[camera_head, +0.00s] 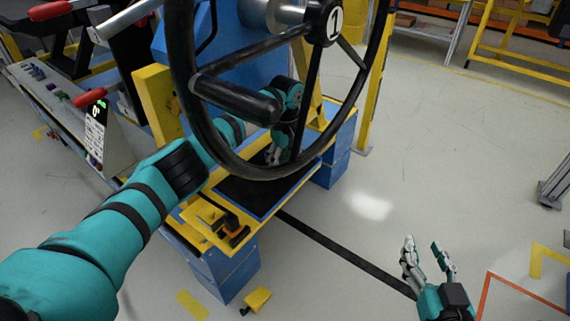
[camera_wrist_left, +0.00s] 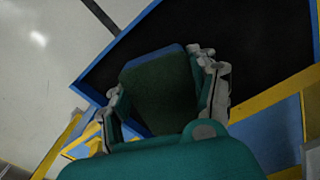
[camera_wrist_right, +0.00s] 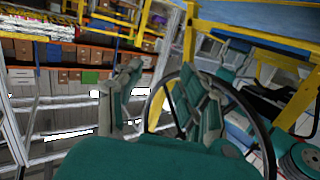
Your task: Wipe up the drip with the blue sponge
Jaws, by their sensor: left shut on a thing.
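My left gripper (camera_head: 275,154) is low behind the steering wheel, over the black panel (camera_head: 236,193) with a blue border. It is shut on a block-shaped sponge (camera_wrist_left: 160,88), which looks dark green with a blue edge in the left wrist view. The panel (camera_wrist_left: 262,50) lies beneath it there; I cannot tell whether the sponge touches it. In the head view the sponge is mostly hidden by the wheel and hand. I cannot make out the drip. My right gripper (camera_head: 422,246) is open and empty over the floor at the lower right.
The black steering wheel (camera_head: 186,117) stands in front of my left forearm. A yellow holder (camera_head: 207,219) with an orange and black item sits on the bench's near corner. A yellow block (camera_head: 257,299) lies on the floor. The floor at right is mostly clear.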

